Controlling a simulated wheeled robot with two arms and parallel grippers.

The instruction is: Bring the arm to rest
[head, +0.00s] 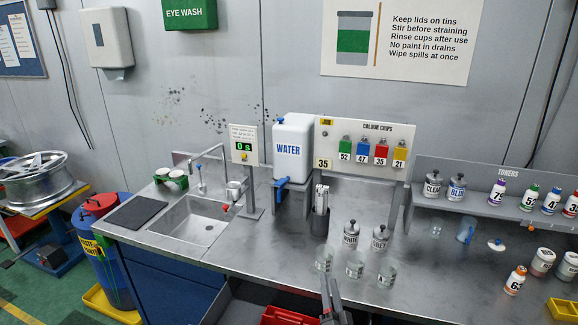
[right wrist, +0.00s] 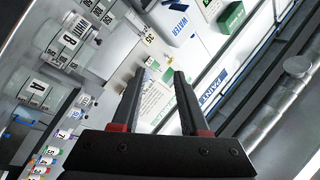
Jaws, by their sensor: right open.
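My right gripper (head: 331,285) comes in at the bottom middle of the head view, in front of the clear cups on the bench. In the right wrist view its two dark fingers (right wrist: 159,72) stand apart with nothing held between them. The wrist view looks past the fingers toward the wall poster, the water tank (right wrist: 183,15) and several tins and cups. My left gripper is in neither view.
Clear cups (head: 355,268) stand near my right gripper, with a white-labelled tin (head: 350,236) and a grey-labelled tin (head: 380,240) behind. A dark holder of sticks (head: 320,222), a sink (head: 196,222) and a toner shelf (head: 500,208) line the bench. A red crate (head: 288,316) shows below.

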